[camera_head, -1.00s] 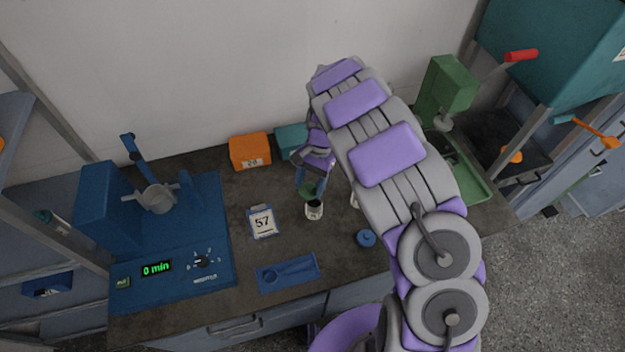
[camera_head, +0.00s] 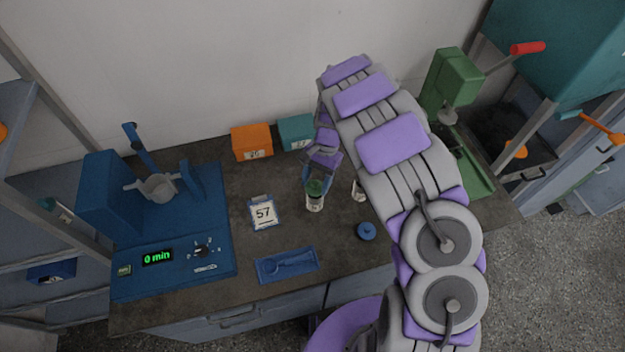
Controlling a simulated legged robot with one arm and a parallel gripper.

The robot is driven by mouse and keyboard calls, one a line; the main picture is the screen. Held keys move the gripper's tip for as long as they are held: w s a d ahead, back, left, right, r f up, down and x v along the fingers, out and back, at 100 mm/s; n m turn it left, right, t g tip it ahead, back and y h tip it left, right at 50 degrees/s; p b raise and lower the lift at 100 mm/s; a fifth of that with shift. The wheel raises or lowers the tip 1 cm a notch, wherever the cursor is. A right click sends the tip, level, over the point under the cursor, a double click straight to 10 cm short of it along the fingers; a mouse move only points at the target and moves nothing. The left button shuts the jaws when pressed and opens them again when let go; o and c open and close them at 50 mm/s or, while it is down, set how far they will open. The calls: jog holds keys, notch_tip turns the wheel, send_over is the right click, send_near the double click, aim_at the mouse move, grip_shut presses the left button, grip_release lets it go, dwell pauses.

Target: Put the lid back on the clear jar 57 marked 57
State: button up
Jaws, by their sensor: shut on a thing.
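My gripper (camera_head: 317,181) reaches down over the middle of the bench and is shut on a dark green lid (camera_head: 316,188). The lid is at the mouth of a small clear jar (camera_head: 314,203) with a white label, too small to read. I cannot tell whether the lid touches the rim or is just above it. The jar stands upright. A card marked 57 (camera_head: 263,213) lies on the bench to the left of the jar.
A second jar (camera_head: 358,190) is partly hidden by my arm. A blue lid (camera_head: 367,231) and a blue tray (camera_head: 287,265) with a spoon lie in front. The blue shaker (camera_head: 170,240) stands left, orange (camera_head: 252,142) and teal (camera_head: 296,132) boxes behind, a green press (camera_head: 447,85) right.

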jog(key=shift+d+r, duration=0.2)
jog(key=shift+d, duration=0.65)
jog(key=shift+a, duration=0.1)
jog(key=shift+a+p, duration=0.3)
jog(key=shift+a, duration=0.25)
jog(key=shift+a+f, duration=0.1)
dwell(0.3)
jog(key=shift+a, duration=0.4)
jog(key=shift+d+f+p, duration=0.2)
jog(key=shift+d+p, duration=0.2)
jog(key=shift+p, duration=0.15)
dwell(1.3)
jog(key=o, duration=1.3)
jog(key=shift+o, duration=0.2)
jog(key=shift+s, duration=0.1)
